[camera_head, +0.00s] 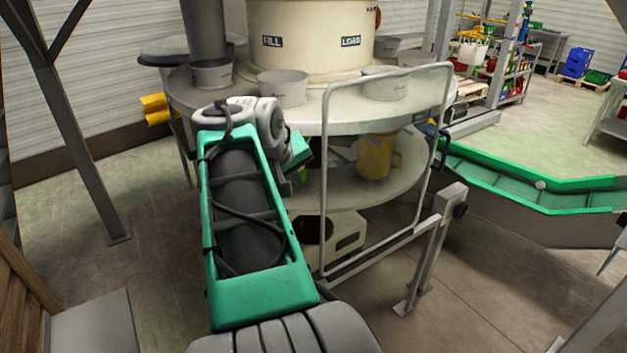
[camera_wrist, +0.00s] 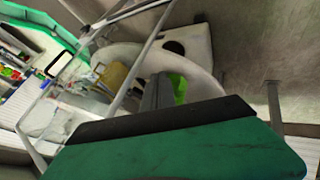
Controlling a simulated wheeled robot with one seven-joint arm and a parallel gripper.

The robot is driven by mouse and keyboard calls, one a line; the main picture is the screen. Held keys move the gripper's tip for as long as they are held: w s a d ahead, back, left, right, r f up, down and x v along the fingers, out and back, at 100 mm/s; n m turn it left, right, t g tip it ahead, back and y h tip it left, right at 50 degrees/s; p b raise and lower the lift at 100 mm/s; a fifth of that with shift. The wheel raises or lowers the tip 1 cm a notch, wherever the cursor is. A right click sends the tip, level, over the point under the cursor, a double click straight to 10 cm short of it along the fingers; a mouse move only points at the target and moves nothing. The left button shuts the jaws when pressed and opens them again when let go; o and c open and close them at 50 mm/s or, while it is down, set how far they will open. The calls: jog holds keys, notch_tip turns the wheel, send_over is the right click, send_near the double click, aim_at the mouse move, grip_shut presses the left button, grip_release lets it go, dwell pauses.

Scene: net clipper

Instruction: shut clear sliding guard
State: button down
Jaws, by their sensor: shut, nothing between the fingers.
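The clear guard (camera_head: 324,190) is an upright see-through panel in a grey tubular frame, on a low rail (camera_head: 385,250) in front of the right part of the round machine. To its left the machine's shelves stand uncovered. My gripper (camera_head: 301,172) is just left of the guard's left upright, partly hidden behind my arm. In the wrist view my gripper (camera_wrist: 160,92) is shut and empty, and the guard's frame (camera_wrist: 140,65) crosses close beside it on the left. Whether they touch, I cannot tell.
A yellow jug (camera_head: 376,157) stands on the lower shelf (camera_head: 345,190), behind the guard. Grey pans (camera_head: 282,88) sit around the upper table. A metal post (camera_head: 430,250) supports the rail's right end. A green conveyor (camera_head: 530,185) lies right. Floor at front right is clear.

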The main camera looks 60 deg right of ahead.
jog(key=s+d+f+p, duration=0.1)
jog(key=d+f, duration=0.3)
jog(key=d, duration=0.2)
jog(key=shift+d+f+p, duration=0.2)
jog(key=shift+d+p, duration=0.1)
jog(key=shift+d, duration=0.05)
